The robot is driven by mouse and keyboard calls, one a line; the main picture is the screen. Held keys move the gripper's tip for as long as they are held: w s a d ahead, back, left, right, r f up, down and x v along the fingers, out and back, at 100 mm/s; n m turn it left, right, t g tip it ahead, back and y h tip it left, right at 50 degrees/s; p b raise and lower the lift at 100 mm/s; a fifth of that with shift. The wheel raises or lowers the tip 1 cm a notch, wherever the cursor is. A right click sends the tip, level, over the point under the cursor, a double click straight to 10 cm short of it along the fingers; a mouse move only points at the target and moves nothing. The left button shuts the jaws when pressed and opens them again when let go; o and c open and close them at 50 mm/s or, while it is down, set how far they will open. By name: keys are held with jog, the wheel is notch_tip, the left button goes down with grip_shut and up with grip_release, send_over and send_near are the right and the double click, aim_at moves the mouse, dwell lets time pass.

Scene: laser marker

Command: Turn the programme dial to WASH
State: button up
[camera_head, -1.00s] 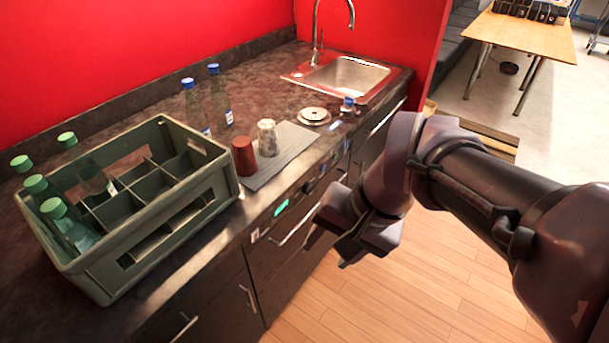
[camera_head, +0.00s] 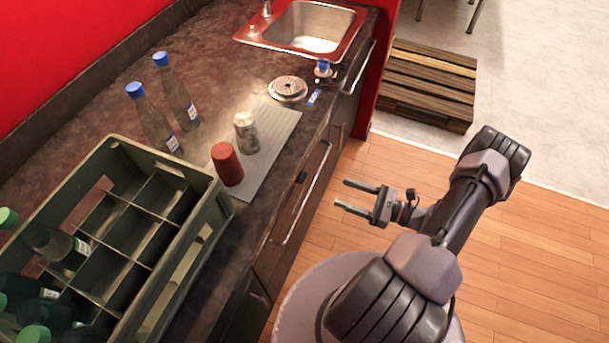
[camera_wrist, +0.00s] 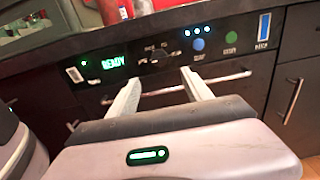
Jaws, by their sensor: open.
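The programme dial (camera_wrist: 158,56) is a small dark knob on the black control panel (camera_wrist: 180,57) in the wrist view, with small pale labels around it. Its labels and pointer are too small to read. A green lit display (camera_wrist: 113,63) left of it reads READY. My gripper (camera_wrist: 160,76) is open and empty, its two pale fingers pointing at the panel just below the dial, apart from it. In the head view my gripper (camera_head: 342,194) is over the floor in front of the counter, fingers towards the cabinet front.
A bar handle (camera_wrist: 180,88) runs below the panel. A blue button (camera_wrist: 198,45) and a green button (camera_wrist: 231,37) sit right of the dial.

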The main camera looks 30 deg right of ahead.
aim_at(301, 177)
jog(key=b+x, duration=0.1)
jog(key=x, duration=1.1)
jog(key=shift+w+a, duration=0.3)
grip_shut()
